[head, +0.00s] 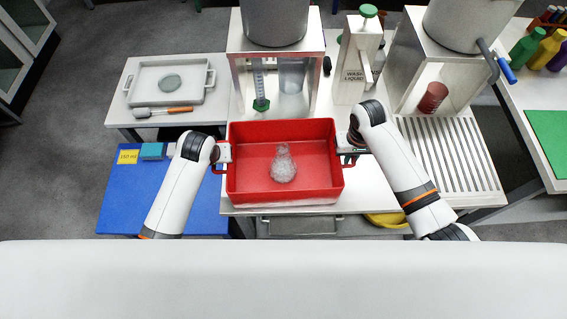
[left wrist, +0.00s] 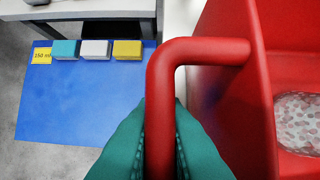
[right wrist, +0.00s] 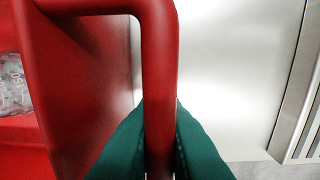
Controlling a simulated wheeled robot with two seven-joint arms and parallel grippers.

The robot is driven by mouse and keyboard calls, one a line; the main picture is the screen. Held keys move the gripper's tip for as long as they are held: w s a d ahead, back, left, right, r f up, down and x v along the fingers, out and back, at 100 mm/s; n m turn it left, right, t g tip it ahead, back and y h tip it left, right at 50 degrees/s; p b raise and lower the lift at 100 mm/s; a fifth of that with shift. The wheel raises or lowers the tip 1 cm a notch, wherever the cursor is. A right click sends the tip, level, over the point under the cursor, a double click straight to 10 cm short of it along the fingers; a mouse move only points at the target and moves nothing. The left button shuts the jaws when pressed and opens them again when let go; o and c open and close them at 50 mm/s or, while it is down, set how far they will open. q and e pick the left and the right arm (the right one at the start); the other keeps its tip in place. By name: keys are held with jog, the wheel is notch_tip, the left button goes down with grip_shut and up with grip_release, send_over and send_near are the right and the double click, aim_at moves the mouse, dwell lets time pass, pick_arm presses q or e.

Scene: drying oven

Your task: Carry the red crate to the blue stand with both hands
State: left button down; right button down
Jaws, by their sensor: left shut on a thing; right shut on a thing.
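The red crate (head: 308,129) is in the middle of the head view, over the front of the white table, with a clear glass flask (head: 284,164) inside it. My left gripper (head: 220,162) is at the crate's left handle; in the left wrist view its green fingers (left wrist: 160,145) are shut on the red handle bar. My right gripper (head: 350,155) is at the right handle; in the right wrist view its green fingers (right wrist: 160,145) are shut on that bar. The blue stand (head: 120,200) is to the left of the crate. I cannot tell whether the crate touches the table.
The blue stand carries a yellow 150 ml label (head: 128,157) and several small blocks at its back edge. Its front is clear. A grey tray (head: 146,93) is behind it. A metal dispenser (head: 318,48) and wash liquid bottle (head: 357,62) stand behind the crate; a ridged drainboard (head: 450,150) is right.

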pick_arm(q)
jog(key=shift+r, duration=0.1)
pick_arm(e)
jog(key=shift+w+r, duration=0.1)
